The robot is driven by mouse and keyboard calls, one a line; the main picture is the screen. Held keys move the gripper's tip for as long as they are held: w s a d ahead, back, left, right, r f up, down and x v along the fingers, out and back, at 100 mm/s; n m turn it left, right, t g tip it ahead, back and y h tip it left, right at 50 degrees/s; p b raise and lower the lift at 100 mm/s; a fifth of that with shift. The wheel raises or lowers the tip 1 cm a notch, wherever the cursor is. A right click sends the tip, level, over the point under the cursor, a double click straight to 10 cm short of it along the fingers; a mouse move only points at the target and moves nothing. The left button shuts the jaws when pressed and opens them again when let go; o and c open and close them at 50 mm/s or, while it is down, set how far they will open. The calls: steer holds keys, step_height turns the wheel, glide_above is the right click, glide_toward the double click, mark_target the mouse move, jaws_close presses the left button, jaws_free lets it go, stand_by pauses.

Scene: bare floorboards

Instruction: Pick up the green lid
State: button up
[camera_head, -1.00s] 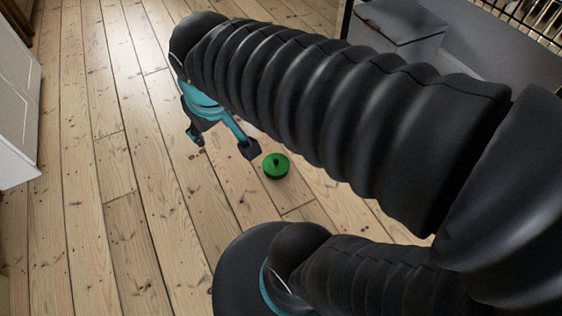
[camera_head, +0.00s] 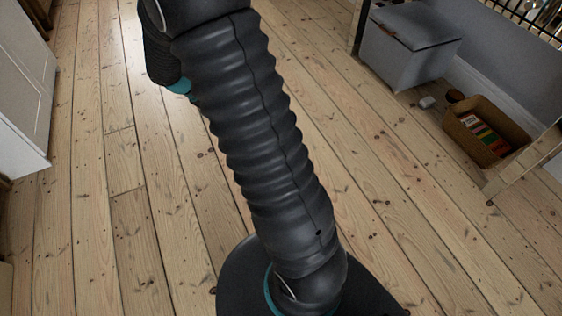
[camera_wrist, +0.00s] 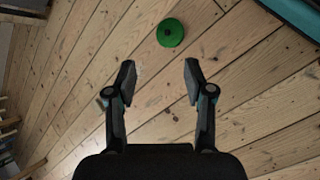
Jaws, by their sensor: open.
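A round green object with a darker centre, seemingly the green lid (camera_wrist: 170,32), lies on the floorboards at the top of the wrist view. My gripper (camera_wrist: 160,82) is open and empty, and its two fingers point towards the lid. The lid lies beyond the fingertips, apart from them and slightly right of the midline. In the head view my arm covers the middle, and neither green object nor the gripper's fingers show.
In the head view a grey box (camera_head: 405,48) stands at the upper right. A brown basket (camera_head: 468,128) with colourful contents is beside a wooden piece (camera_head: 525,165). A white cabinet (camera_head: 25,95) stands at the left. Much bare floor is clear.

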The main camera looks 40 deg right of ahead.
steer(key=w+d+f+n+h+b, duration=0.1)
steer(key=d+f+n+h, duration=0.15)
steer(key=f, duration=0.95)
steer(key=w+d+f+n+g+h, duration=0.1)
steer(key=d+f+n+h, duration=0.2)
steer(key=f, duration=1)
steer(key=w+d+f+n+h+b, duration=0.15)
steer(key=f+n, duration=0.25)
steer(key=f, duration=0.8)
steer(key=shift+m+y, duration=0.25)
steer(key=shift+y, duration=0.15)
steer(key=x, duration=0.6)
steer(key=p+x, duration=0.1)
steer(key=x, duration=0.2)
steer(key=shift+s, duration=0.25)
steer(key=shift+s+x, duration=0.1)
steer(key=shift+x, duration=1.2)
steer(key=shift+s+x, duration=0.15)
steer(key=shift+x, duration=1.15)
steer(key=shift+a+f, duration=0.1)
steer(key=shift+a, duration=0.05)
jaws_close()
